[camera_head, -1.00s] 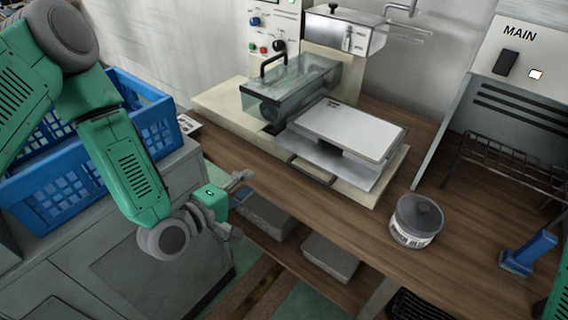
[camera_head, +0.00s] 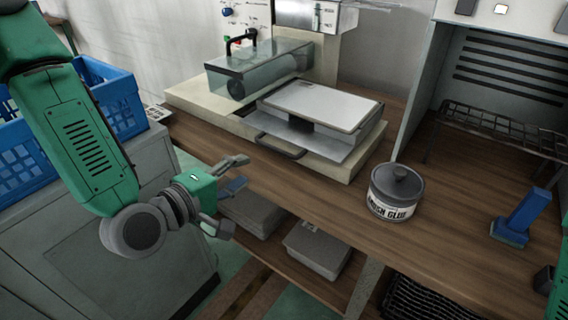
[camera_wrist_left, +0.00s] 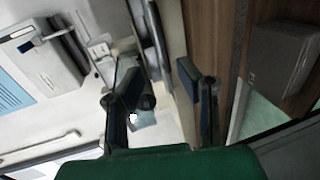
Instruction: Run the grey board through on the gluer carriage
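The pale grey board (camera_head: 322,104) lies flat on top of the gluer carriage (camera_head: 335,149), a metal plate and block on the cream gluer base. A dark bar handle (camera_head: 281,149) juts from the carriage's front left. The glass-covered gluer housing (camera_head: 262,70) stands behind and left of the board. My left gripper (camera_head: 233,194) is open and empty, in front of the bench edge, lower left of the handle and apart from it. Its spread fingers also show in the left wrist view (camera_wrist_left: 160,92), with nothing between them. Of my right arm, only a green part shows at the right edge.
A glue tub (camera_head: 395,192) stands on the bench right of the carriage. A blue-handled tool (camera_head: 523,215) and a wire rack (camera_head: 500,128) are farther right. Grey blocks (camera_head: 318,250) lie on the lower shelf. A blue crate (camera_head: 112,100) sits at left.

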